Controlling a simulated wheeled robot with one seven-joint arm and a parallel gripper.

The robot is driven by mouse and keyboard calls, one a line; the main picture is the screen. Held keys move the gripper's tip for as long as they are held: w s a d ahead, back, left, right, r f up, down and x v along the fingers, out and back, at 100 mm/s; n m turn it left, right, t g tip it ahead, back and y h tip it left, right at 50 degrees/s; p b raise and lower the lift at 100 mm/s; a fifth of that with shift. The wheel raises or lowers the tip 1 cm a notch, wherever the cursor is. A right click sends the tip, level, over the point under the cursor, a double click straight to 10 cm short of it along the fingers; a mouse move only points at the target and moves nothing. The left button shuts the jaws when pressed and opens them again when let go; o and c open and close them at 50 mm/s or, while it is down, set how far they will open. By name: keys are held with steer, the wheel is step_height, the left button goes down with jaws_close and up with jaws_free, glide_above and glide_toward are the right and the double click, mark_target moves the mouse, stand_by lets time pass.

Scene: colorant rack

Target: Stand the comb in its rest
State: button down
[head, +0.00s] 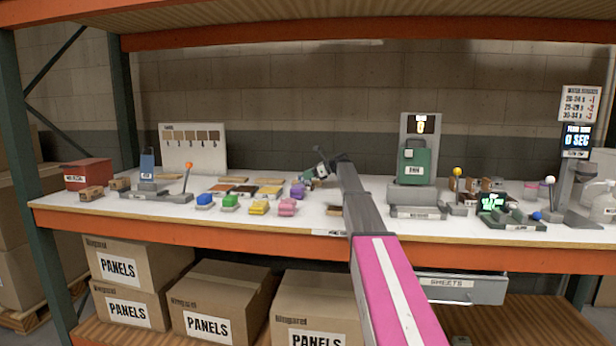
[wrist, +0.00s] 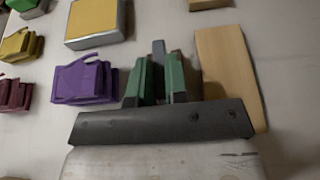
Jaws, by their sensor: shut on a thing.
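My gripper (wrist: 158,85) shows in the wrist view as two green-padded fingers close together. In the head view my gripper (head: 312,171) is above the middle of the white shelf, and the comb is too small there to make out. I cannot pick out the comb's rest for certain in either view.
A purple clip (wrist: 84,83) is left of the fingers and a wooden board (wrist: 229,75) right of them. Several coloured clips, such as the green one (head: 229,203), stand on the shelf (head: 130,208). A green machine (head: 414,163) stands to the right.

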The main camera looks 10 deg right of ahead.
steer(key=c, duration=1.1)
jaws_free()
steer(key=shift+f, duration=0.1)
steer(key=shift+r, duration=0.2)
steer(key=v, duration=1.2)
